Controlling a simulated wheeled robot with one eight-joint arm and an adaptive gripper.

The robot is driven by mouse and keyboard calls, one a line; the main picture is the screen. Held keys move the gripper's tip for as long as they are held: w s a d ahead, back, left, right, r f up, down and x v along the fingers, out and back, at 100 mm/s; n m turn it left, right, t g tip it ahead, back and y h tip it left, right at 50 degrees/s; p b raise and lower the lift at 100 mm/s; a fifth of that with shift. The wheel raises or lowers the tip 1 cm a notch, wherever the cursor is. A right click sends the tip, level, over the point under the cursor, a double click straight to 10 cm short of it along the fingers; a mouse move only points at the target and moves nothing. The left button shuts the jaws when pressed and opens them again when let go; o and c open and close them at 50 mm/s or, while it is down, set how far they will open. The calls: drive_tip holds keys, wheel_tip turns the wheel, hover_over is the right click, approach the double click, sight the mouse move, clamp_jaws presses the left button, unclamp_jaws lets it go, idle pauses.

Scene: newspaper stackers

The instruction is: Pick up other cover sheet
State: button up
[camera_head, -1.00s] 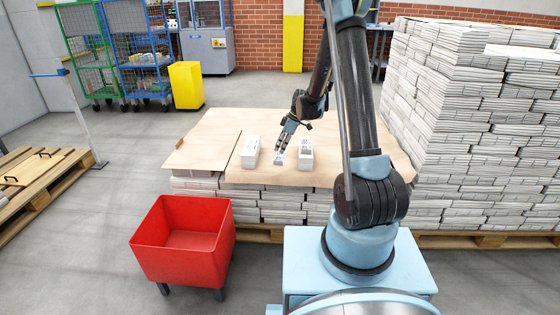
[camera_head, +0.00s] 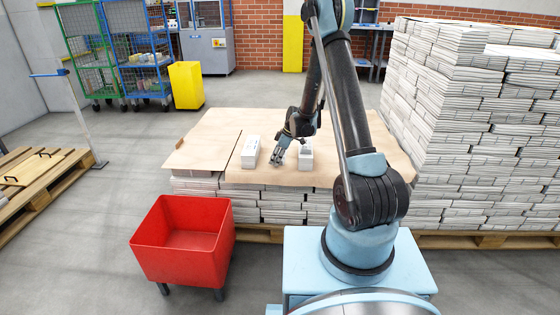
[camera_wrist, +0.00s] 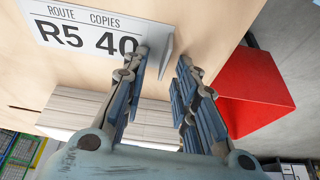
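A white cover sheet (camera_wrist: 85,28) printed "ROUTE R5, COPIES 40" lies on the tan board in the wrist view, with a small grey upright tab (camera_wrist: 168,57) at its right end.
The tan board (camera_head: 345,135) lies on stacked newspapers on a pallet. A red bin (camera_head: 180,245) stands in front, to the left. Tall newspaper stacks (camera_head: 460,130) stand close on the right. A yellow bin (camera_head: 187,85) and wire carts (camera_head: 140,50) are at the back.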

clamp_jaws()
idle(0.3)
